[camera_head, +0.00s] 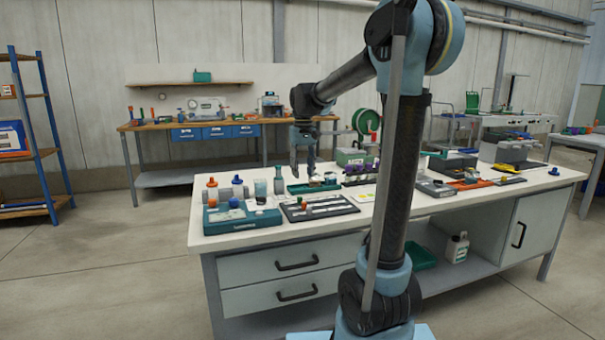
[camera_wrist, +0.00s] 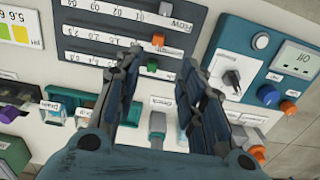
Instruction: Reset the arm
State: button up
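My gripper (camera_wrist: 160,85) is open in the wrist view, its two dark fingers apart with nothing held between them. In the head view my gripper (camera_head: 303,165) hangs pointing down above the white workbench (camera_head: 340,222), over the area of the small green tray. In the wrist view a dark slider panel (camera_wrist: 110,30) with an orange knob and a green knob lies beyond the fingertips. A bottle (camera_wrist: 157,125) stands between the fingers lower in the picture, and I cannot tell that either finger touches it.
A teal control box (camera_head: 240,218) with knobs stands at the bench's left front. The slider panel (camera_head: 318,208) lies beside it. Several bottles, a green hose reel (camera_head: 367,122) and dark cases (camera_head: 452,163) crowd the back and right. The floor (camera_head: 110,280) at left is clear.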

jog(key=s+d+f+m, duration=0.1)
jog(key=s+d+f, duration=0.3)
jog(key=s, duration=0.6)
jog(key=s+d+f+m+t, duration=0.1)
jog(key=s+d+f, duration=0.4)
jog(key=s+f, duration=0.3)
jog(key=s+d+f+m+t, duration=0.1)
jog(key=s+d+f, duration=0.3)
jog(key=s, duration=0.9)
notch_tip(320, 180, down, 3)
jog(key=shift+d+r, duration=0.1)
jog(key=shift+d, duration=0.1)
jog(key=shift+w+f, duration=0.25)
jog(key=shift+w, duration=0.15)
